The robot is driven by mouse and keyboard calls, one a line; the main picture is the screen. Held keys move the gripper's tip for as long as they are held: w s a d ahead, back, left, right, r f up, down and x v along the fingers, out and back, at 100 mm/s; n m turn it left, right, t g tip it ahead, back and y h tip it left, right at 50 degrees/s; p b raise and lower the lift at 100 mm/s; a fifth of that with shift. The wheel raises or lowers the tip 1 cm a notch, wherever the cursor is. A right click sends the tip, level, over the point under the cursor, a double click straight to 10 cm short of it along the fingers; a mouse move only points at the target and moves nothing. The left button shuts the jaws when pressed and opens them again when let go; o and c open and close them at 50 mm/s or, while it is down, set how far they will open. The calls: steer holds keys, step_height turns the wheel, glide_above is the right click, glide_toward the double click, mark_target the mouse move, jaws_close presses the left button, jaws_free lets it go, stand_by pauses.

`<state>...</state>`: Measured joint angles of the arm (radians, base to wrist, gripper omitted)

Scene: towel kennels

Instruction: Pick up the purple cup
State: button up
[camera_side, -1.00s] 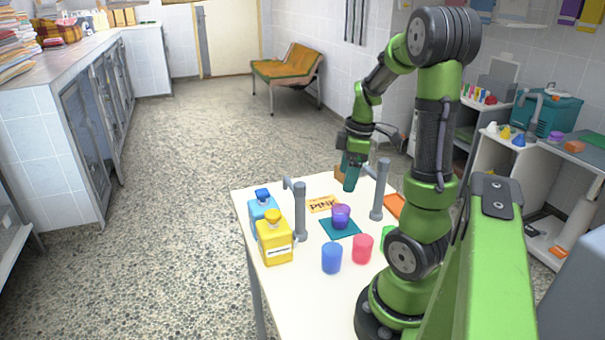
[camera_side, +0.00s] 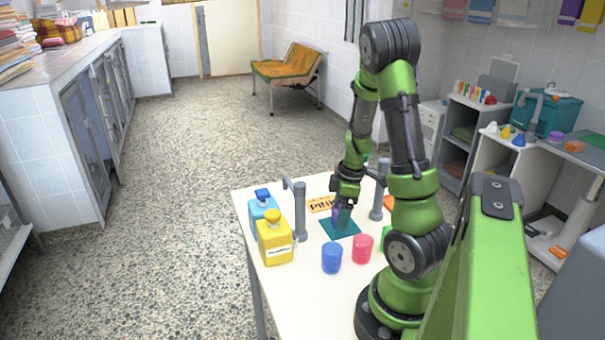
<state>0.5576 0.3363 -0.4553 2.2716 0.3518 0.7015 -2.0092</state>
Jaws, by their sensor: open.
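The purple cup (camera_side: 335,216) is on the teal square mat (camera_side: 342,232) on the white table, and only a purple strip of it shows. My gripper (camera_side: 342,213) is down at the cup, pointing downward, with its jaws open. A teal finger covers most of the cup from this side. I cannot tell whether the fingers touch it.
A blue cup (camera_side: 331,258) and a red cup (camera_side: 362,248) stand in front of the mat. Yellow (camera_side: 274,242) and blue (camera_side: 261,207) bottles stand at the left. Grey posts (camera_side: 300,212) rise either side of the mat. An orange sign (camera_side: 320,204) lies behind.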

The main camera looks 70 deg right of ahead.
steer(key=c, duration=1.2)
